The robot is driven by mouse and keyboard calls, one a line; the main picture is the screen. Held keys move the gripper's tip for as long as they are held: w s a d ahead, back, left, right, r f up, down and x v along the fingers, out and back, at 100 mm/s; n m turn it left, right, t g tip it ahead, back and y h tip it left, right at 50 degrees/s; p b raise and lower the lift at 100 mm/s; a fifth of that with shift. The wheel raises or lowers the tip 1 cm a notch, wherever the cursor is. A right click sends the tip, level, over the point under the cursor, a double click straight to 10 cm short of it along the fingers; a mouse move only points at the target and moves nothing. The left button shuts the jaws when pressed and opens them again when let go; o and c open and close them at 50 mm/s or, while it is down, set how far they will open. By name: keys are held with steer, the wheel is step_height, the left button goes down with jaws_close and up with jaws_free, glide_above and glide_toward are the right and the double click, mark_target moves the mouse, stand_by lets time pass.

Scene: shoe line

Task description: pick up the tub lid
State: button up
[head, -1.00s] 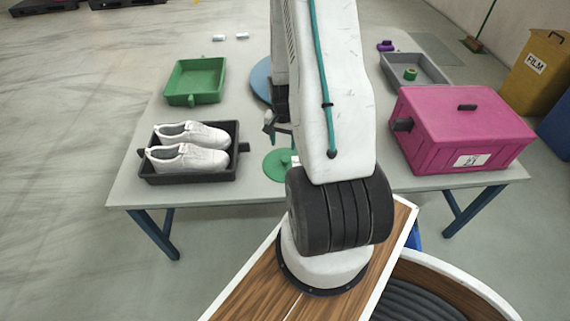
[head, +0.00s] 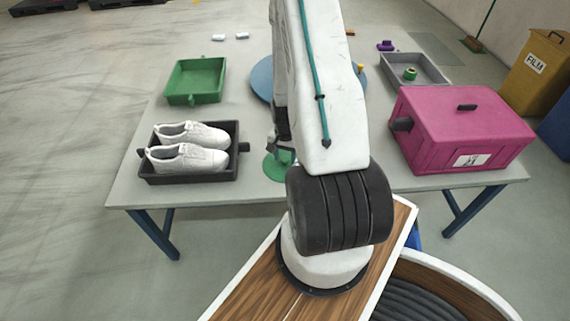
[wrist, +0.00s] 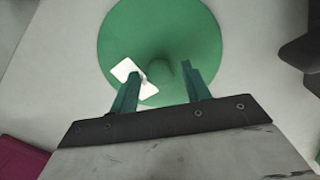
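The tub lid is a flat green disc (head: 272,170) with a raised central knob, lying on the table just right of the shoe tray; my arm partly hides it in the head view. In the wrist view the lid (wrist: 160,28) fills the upper middle, with a white tag (wrist: 133,78) on its near left part. My gripper (wrist: 162,71) is open, its two green fingers on either side of the knob, with gaps showing. The left finger overlaps the tag. In the head view my gripper (head: 281,150) is low over the lid, mostly hidden by my arm.
A dark tray (head: 195,174) with white shoes stands left of the lid. A green tray (head: 195,81) is behind it. A blue disc (head: 260,78) lies behind my arm. A pink box (head: 462,130) and a grey tray (head: 425,75) are at the right.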

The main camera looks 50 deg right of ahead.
steer(key=c, duration=0.7)
steer(key=shift+r, duration=0.15)
